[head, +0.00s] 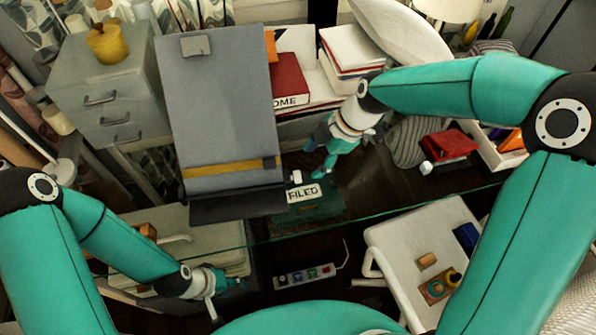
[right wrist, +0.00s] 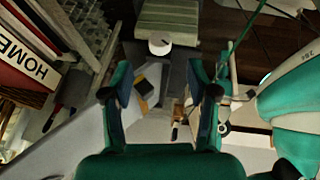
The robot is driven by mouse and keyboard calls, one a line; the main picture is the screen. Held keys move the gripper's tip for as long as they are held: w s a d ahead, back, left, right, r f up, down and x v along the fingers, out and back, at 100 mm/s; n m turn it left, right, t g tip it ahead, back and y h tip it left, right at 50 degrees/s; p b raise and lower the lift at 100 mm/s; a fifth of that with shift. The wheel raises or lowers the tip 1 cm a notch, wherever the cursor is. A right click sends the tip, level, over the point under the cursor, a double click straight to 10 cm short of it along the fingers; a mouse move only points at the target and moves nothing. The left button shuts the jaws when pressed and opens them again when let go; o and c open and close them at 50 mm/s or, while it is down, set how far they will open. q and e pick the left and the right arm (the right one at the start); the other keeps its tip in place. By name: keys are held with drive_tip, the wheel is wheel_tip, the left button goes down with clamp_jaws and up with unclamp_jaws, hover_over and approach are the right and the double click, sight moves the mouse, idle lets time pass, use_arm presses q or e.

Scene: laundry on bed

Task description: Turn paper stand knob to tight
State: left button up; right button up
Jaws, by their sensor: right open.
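The paper stand (head: 220,105) is a tall grey board with a clip at its top, a yellow band across it and a dark ledge at its foot. A small white knob (head: 297,177) sits at its lower right side. In the right wrist view a white round knob (right wrist: 160,46) shows ahead, between and beyond the fingertips. My right gripper (head: 318,164) is open and empty, close to the knob and apart from it. It also shows in the right wrist view (right wrist: 158,78). My left gripper (head: 222,292) is low at the left, away from the stand; its opening is unclear.
A green box labelled FILED (head: 318,205) lies below the knob. Books (head: 288,80) stand behind the stand, and a grey drawer unit (head: 108,95) is at its left. A power strip (head: 304,276) and a white chair-like seat (head: 405,245) are lower down.

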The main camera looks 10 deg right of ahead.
sight(296, 177)
drive_tip(key=p+x, duration=0.1)
drive_tip(key=x, duration=0.7)
drive_tip(key=shift+f, duration=0.1)
